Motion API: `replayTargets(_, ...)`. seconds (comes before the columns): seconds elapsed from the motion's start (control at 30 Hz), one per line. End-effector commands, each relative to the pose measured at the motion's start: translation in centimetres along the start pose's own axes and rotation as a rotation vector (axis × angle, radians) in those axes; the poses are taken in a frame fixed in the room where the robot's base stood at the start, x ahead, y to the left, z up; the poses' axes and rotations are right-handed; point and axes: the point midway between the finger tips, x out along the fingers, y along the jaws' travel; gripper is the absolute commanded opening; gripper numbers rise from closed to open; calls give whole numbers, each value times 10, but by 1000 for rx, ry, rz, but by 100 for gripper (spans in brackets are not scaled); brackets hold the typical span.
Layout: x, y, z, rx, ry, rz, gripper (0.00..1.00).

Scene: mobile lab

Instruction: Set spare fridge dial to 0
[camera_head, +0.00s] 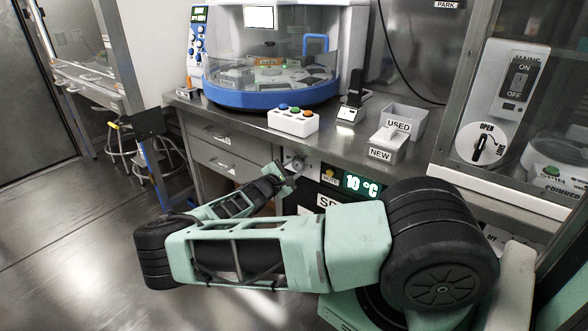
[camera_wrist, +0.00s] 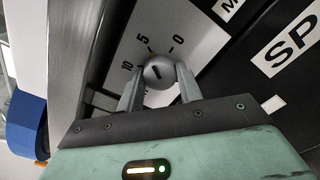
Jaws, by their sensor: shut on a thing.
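The spare fridge dial (camera_wrist: 159,71) is a round grey knob on a pale panel, printed 10, 5 and 0 around its upper edge in the wrist view. A short dark mark lies slanted on its face; I cannot tell which number it points at. My gripper (camera_wrist: 158,80) is shut on the dial, one finger on each side. In the head view the dial (camera_head: 297,163) is small and partly hidden by my gripper. A lit display (camera_head: 362,184) to its right reads 10 °C.
Above the dial is the bench, with a button box (camera_head: 293,121) and bins marked USED (camera_head: 405,118) and NEW (camera_head: 385,143). A blue-based machine (camera_head: 270,98) stands behind. Drawers (camera_head: 215,132) are to the left, and open floor (camera_head: 70,235) lies at lower left.

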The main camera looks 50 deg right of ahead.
Motion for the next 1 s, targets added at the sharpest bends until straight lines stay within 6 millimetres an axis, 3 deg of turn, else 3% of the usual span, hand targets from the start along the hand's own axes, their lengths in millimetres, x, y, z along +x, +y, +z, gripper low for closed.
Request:
replayTargets(0.6, 0, -2, -2, 584, 0, 1, 13)
replayTargets(1.0, 0, -2, -1, 873, -1, 1, 13)
